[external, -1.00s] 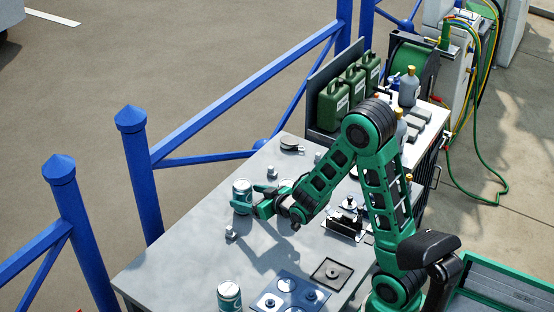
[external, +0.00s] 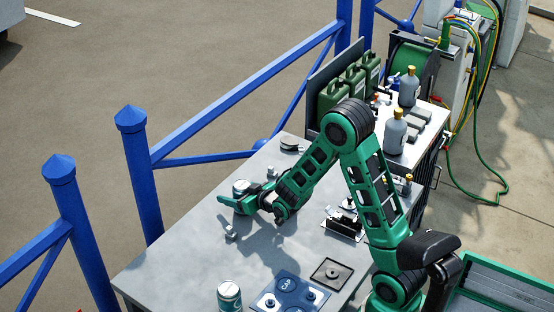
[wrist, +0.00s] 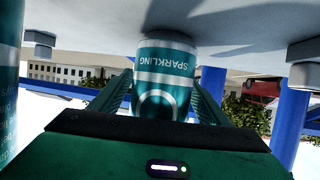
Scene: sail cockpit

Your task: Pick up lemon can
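A teal and silver can (external: 241,185) stands on the grey table, mostly hidden by my gripper in the external view. In the wrist view, which is upside down, the same can (wrist: 165,70) reads "SPARKLING"; no flavour name is legible. My gripper (external: 236,203) is low over the table in front of it. In the wrist view my gripper (wrist: 163,92) is open, with one finger on each side of the can. I cannot tell whether they touch it. A second teal can (external: 229,297) stands at the table's front edge.
A teal surface with white lettering (wrist: 9,80) fills the wrist view's left edge. A blue plate with fittings (external: 290,292), a black clamp-like fixture (external: 345,222) and small metal fittings (external: 230,232) are on the table (external: 180,260). Green canisters (external: 333,97) stand at the back. Blue railings (external: 140,170) run alongside.

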